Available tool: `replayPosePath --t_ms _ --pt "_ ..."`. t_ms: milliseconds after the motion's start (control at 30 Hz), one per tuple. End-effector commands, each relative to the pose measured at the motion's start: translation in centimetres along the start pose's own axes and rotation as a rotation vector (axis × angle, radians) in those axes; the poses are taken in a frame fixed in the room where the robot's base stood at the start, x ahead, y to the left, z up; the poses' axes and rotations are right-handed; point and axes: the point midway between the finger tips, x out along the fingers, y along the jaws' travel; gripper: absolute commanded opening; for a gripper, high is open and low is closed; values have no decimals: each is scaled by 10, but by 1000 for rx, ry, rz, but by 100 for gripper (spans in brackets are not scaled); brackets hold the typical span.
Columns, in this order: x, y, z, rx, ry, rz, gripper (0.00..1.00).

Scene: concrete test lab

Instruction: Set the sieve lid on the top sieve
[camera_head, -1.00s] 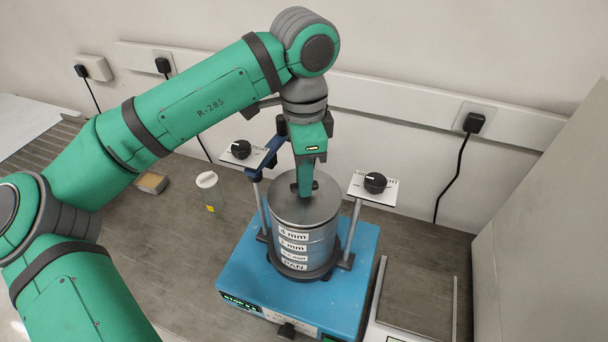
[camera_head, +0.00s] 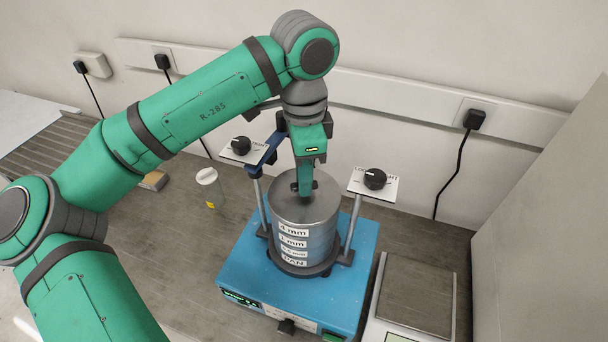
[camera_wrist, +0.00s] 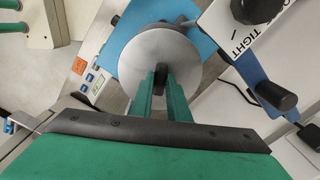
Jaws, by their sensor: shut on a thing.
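The sieve lid (camera_head: 286,209) is a round grey metal disc with a dark knob in its middle. In the head view it lies level at the top of the sieve stack. My gripper (camera_head: 304,184) points straight down from above, shut on the lid's knob. The top sieve (camera_head: 293,230), labelled 4 mm, is right under the lid. I see no clear gap between them but cannot tell if the lid is fully seated. In the wrist view the lid (camera_wrist: 140,55) fills the space beyond my gripper (camera_wrist: 160,80) and hides the sieves.
The stack stands on a blue shaker (camera_head: 240,267) between two posts with black clamp knobs (camera_head: 375,179) on white plates, close on either side. A balance (camera_head: 415,295) is at right. A lidded jar (camera_head: 209,187) and a small box (camera_head: 154,180) are at left.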

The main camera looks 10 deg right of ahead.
Motion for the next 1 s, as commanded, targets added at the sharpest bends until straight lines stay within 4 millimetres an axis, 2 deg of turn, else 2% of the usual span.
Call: replayPosePath --t_ms 233,267,300,333,367,733,1000 --pt "2 0 0 0 1 0 0" --pt "2 0 0 0 1 0 18" --pt "2 0 0 0 0 0 27" --pt "2 0 0 0 0 0 34" --pt "2 0 0 0 0 0 37" --pt "1 0 0 0 0 0 37" --pt "-12 0 0 0 0 -1 37"
